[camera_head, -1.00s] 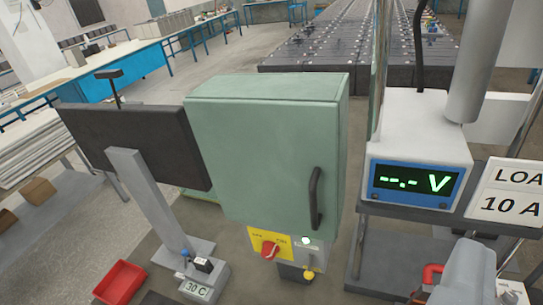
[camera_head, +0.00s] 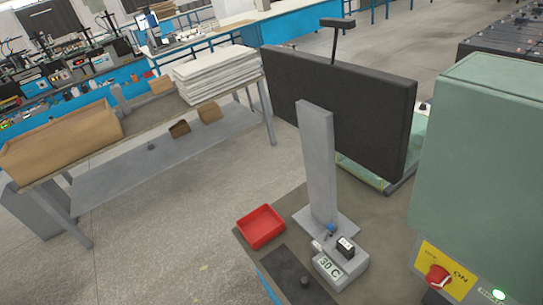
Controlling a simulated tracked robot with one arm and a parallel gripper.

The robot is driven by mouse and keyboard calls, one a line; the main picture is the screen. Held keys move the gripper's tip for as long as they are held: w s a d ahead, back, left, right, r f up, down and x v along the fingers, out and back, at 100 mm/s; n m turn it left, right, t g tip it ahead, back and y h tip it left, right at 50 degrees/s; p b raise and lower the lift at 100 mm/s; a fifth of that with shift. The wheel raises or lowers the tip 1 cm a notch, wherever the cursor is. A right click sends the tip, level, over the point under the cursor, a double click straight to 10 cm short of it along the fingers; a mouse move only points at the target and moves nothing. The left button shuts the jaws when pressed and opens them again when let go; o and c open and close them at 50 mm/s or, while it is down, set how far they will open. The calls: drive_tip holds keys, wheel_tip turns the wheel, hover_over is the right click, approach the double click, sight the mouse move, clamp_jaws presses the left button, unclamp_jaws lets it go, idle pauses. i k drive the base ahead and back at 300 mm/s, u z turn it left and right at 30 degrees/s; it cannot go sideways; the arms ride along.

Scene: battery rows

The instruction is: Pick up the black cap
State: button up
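A small dark upright piece (camera_head: 304,282), which looks like a black cap, stands on a dark mat (camera_head: 283,262) at the bottom centre. It is small and I cannot be sure what it is. Another small black block (camera_head: 345,246) with a pale marking sits on the grey unit (camera_head: 340,270) labelled 30 C, at the foot of a grey post. My gripper is not in view, so its opening and what it holds cannot be seen.
A red tray (camera_head: 261,226) lies left of the post (camera_head: 317,165), which stands before a black panel (camera_head: 345,105). A green cabinet (camera_head: 485,165) with a red switch stands at right. A table with a cardboard box (camera_head: 62,143) is at left; open floor lies between.

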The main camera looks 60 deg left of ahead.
sight(304, 283)
drive_tip(key=u, duration=0.5)
drive_tip(key=k, duration=1.3)
drive_tip(key=u, duration=0.25)
drive_tip(key=i, duration=1)
drive_tip(key=z, duration=0.15)
